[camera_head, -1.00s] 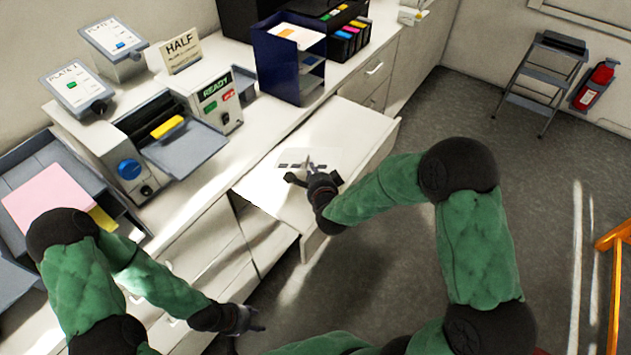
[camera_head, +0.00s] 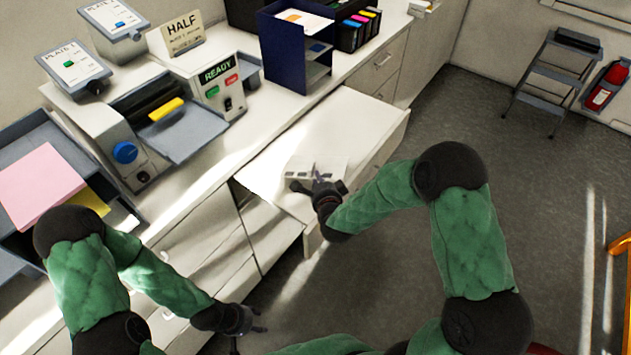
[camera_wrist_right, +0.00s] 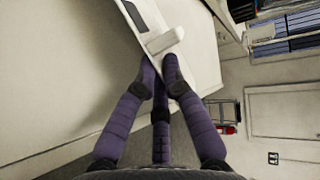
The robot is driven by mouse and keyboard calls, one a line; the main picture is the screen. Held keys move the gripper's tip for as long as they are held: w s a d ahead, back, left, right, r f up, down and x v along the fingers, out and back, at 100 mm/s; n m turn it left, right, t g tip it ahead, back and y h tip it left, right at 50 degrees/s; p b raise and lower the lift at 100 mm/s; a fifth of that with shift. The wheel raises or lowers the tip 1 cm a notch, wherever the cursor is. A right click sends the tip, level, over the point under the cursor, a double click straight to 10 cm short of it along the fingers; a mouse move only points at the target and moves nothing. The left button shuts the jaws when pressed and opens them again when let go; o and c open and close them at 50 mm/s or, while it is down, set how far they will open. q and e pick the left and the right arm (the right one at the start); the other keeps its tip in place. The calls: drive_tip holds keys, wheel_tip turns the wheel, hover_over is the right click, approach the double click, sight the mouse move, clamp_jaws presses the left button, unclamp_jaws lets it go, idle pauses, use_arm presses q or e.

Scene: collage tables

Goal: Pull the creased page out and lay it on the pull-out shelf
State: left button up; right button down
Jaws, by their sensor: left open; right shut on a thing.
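The pull-out shelf (camera_head: 368,122) is a white surface drawn out from the counter, in the middle of the head view. The creased page (camera_head: 303,166) is a small pale sheet with grey print over the shelf's near part. My right gripper (camera_head: 318,184) is shut on its near edge. In the right wrist view the purple fingers (camera_wrist_right: 163,72) close on the white page (camera_wrist_right: 155,25), which looks bent. I cannot tell whether it touches the shelf. My left gripper (camera_head: 254,322) is open and empty, low in front of the drawers.
A press with a yellow bar (camera_head: 166,109) and a grey tray (camera_head: 185,138) stands left on the counter. A blue sorter (camera_head: 283,50) stands behind the shelf. Pink paper (camera_head: 40,186) lies in a tray at far left. A step stool (camera_head: 556,75) stands on the floor.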

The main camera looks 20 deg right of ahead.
drive_tip(key=c, duration=1.5)
unclamp_jaws()
drive_tip(key=shift+p+v, duration=0.95)
drive_tip(key=shift+v, duration=3.05)
wheel_tip(320, 180, up, 7)
drive_tip(key=s+p, duration=0.2)
drive_tip(key=p, duration=0.3)
drive_tip(key=shift+s, duration=0.4)
drive_tip(key=shift+a+f, duration=0.1)
drive_tip(key=shift+a, duration=0.05)
